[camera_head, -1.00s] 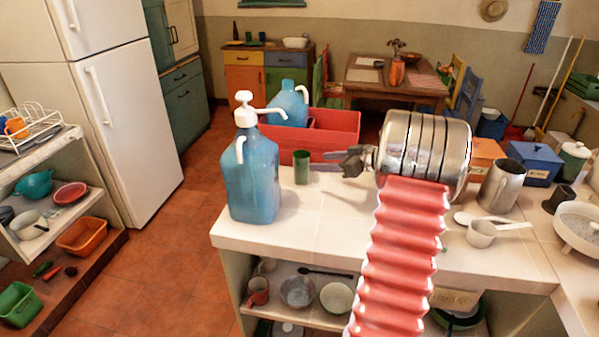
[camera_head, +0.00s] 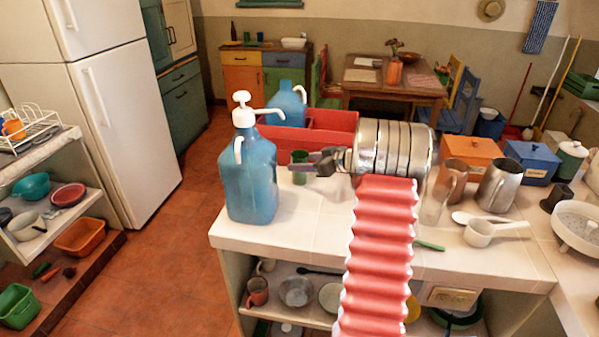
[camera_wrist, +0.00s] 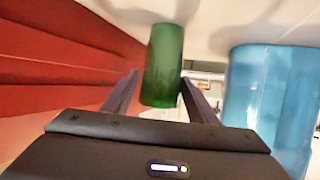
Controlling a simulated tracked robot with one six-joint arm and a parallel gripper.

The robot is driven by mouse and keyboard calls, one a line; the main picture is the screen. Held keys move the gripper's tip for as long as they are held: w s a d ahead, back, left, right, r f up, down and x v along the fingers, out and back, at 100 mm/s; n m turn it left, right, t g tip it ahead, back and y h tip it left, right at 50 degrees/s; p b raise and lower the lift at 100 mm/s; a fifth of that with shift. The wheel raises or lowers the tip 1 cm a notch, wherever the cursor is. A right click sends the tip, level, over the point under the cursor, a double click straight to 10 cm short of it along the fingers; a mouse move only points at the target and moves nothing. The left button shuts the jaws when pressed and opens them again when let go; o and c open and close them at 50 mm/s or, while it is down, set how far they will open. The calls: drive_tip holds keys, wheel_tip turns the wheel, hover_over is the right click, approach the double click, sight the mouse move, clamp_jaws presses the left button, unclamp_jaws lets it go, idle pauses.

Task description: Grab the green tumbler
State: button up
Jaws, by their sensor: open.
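The green tumbler (camera_head: 299,158) stands on the white tiled counter, in front of the red crate and right of the blue jug. My gripper (camera_head: 312,166) is open at the tumbler's right side in the head view and partly covers it. In the wrist view the tumbler (camera_wrist: 163,60) shows between the two spread fingers of my gripper (camera_wrist: 160,88). A finger is on each side of it. Whether either finger touches it, I cannot tell.
A large blue pump jug (camera_head: 248,180) stands close left of the tumbler; it fills the right of the wrist view (camera_wrist: 262,95). The red crate (camera_head: 335,125) is right behind.

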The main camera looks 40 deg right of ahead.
drive_tip(key=shift+x, duration=2.55)
drive_tip(key=shift+a+r, duration=0.1)
drive_tip(key=shift+r, duration=0.05)
drive_tip(key=shift+c, duration=0.5)
drive_tip(key=c, duration=0.8)
